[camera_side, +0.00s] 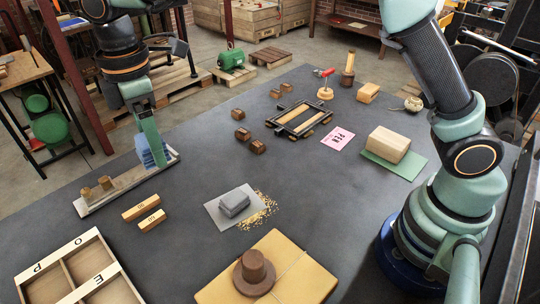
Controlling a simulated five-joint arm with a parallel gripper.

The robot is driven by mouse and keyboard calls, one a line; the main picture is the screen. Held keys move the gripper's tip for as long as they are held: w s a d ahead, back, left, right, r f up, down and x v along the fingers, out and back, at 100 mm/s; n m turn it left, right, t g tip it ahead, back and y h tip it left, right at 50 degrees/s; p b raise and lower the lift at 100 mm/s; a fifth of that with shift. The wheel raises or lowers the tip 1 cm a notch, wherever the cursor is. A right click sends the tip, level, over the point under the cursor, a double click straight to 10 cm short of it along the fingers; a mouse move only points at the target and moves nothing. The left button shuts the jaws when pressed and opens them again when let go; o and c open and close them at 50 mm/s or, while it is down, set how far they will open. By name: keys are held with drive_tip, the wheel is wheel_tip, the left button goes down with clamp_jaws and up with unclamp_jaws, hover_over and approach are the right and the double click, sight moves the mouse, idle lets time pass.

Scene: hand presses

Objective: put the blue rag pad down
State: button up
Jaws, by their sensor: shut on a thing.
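The blue rag pad (154,153) is at the left of the table. My gripper (148,138) reaches down from the upper left with its fingers around the pad and is shut on it. The fingers partly hide the pad. The pad's lower edge is over the far end of a long, flat grey tray (120,190). I cannot tell whether the pad touches the tray or hangs just above it.
Two small wooden cylinders stand at the tray's near end. A lettered compartment box (70,270) is at the lower left. A grey block lies on a grey sheet (215,212). Dark tabletop (195,150) is clear right of the tray.

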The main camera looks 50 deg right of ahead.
drive_tip(key=w+d+m, duration=0.4)
drive_tip(key=w+d, duration=0.5)
drive_tip(key=d, duration=0.2)
drive_tip(key=m, duration=0.3)
hover_over(216, 154)
wheel_tip(216, 154, down, 20)
drive_tip(key=shift+f, duration=0.1)
drive_tip(key=shift+f, duration=0.1)
drive_tip(key=o, duration=1.2)
drive_tip(key=shift+o, duration=0.2)
